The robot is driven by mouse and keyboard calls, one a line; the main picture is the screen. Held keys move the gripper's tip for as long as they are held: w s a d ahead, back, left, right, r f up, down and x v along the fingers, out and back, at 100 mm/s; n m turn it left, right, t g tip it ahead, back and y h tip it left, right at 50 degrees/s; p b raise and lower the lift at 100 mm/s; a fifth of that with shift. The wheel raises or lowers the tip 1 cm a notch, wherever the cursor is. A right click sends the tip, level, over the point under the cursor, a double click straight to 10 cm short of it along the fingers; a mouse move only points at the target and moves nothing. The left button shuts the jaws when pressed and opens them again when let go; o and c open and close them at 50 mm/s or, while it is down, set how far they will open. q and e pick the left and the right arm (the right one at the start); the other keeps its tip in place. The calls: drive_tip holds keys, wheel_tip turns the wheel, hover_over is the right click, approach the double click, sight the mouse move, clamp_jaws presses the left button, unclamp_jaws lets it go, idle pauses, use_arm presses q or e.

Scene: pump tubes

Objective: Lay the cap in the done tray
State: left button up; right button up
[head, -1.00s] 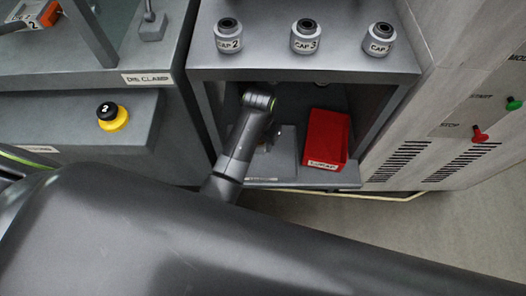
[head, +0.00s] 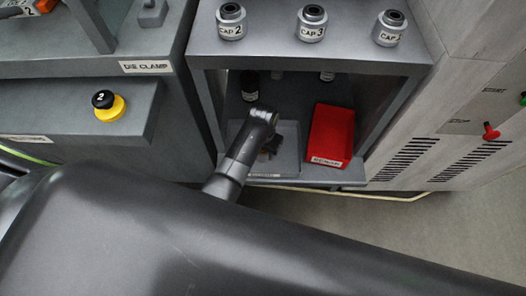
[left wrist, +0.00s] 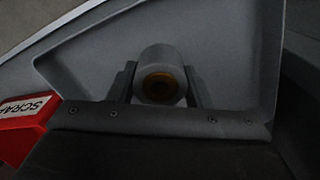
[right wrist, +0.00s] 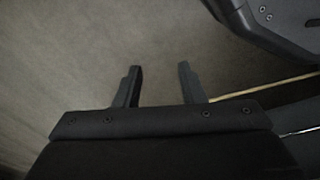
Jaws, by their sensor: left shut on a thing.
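The cap is a pale grey cylinder (left wrist: 160,57) with a brownish bore. My left gripper (left wrist: 159,74) is shut on it, one finger at each side. The grey done tray (left wrist: 232,50) lies behind the cap in the left wrist view; I cannot tell whether the cap touches it. In the head view, the done tray (head: 288,142) is in the lower bay, and my left gripper (head: 268,148) reaches over it, hiding the cap. My right gripper (right wrist: 158,80) is open and empty above the floor.
A red scrap bin (head: 331,132) stands right beside the done tray; it also shows in the left wrist view (left wrist: 22,132). Labelled caps (head: 312,24) stand on the shelf above. Small items (head: 250,84) stand deeper in the bay. The bay's side walls limit room.

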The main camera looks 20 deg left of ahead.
use_arm(q)
drive_tip(key=shift+f, duration=0.4)
use_arm(e)
drive_tip(key=shift+w+a+r, duration=0.1)
drive_tip(key=shift+w+r, duration=0.05)
drive_tip(key=shift+r, duration=0.2)
use_arm(q)
drive_tip(key=shift+f, duration=0.1)
drive_tip(key=o, duration=1.2)
drive_tip(key=shift+c, duration=0.2)
drive_tip(key=shift+r, duration=0.2)
wheel_tip(320, 180, up, 10)
drive_tip(key=p, duration=0.3)
drive_tip(key=shift+r, duration=0.1)
drive_tip(key=shift+r+p, duration=0.4)
drive_tip(key=shift+r, duration=0.4)
use_arm(e)
drive_tip(key=s+d+f, duration=0.2)
drive_tip(key=s+f, duration=0.4)
drive_tip(key=shift+d+n+h, duration=0.25)
drive_tip(key=shift+n+h, duration=0.05)
drive_tip(key=shift+s+f, duration=0.1)
